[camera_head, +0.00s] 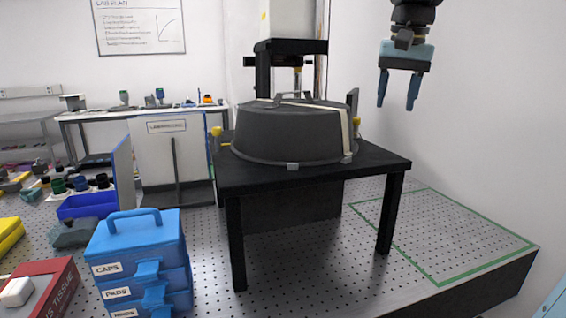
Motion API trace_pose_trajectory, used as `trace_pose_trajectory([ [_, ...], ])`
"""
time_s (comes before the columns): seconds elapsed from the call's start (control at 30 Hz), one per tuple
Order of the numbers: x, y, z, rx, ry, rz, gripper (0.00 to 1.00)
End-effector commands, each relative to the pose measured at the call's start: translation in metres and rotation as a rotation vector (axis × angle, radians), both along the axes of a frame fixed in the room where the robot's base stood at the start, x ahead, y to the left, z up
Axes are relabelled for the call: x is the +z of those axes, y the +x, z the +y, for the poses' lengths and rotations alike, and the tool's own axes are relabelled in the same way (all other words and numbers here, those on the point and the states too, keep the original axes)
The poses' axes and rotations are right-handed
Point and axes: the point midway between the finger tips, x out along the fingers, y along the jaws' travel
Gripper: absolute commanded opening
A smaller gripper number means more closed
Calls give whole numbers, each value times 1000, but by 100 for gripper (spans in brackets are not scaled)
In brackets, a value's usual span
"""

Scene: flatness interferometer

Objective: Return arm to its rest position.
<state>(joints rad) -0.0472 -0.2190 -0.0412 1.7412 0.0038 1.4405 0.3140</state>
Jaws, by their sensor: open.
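My gripper (397,103) hangs at the upper right, pointing down, with its two blue fingers apart and nothing between them. It is in the air in front of the bare white wall, to the right of the interferometer's dark round cover (290,132). The cover has a handle on top and a pale strip down its right part. It sits on a black table (370,165). Only the end of my arm shows; the rest is out of the picture above.
Blue stacked drawers (140,240) labelled CAPS and PADS stand at the front left, beside a red tissue box (50,285). A blue bin (85,206) is behind them. A green-outlined area (450,235) on the perforated surface at right is empty. A black-topped column (290,46) rises behind the cover.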

Motion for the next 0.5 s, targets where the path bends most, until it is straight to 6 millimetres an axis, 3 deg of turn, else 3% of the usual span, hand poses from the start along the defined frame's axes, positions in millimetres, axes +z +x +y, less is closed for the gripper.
trace_pose_trajectory([
  [0.1, -22, -33, 0, 48, -9, -50, 53],
  [0.5, -114, -129, 0, 202, -64, -217, 53],
])
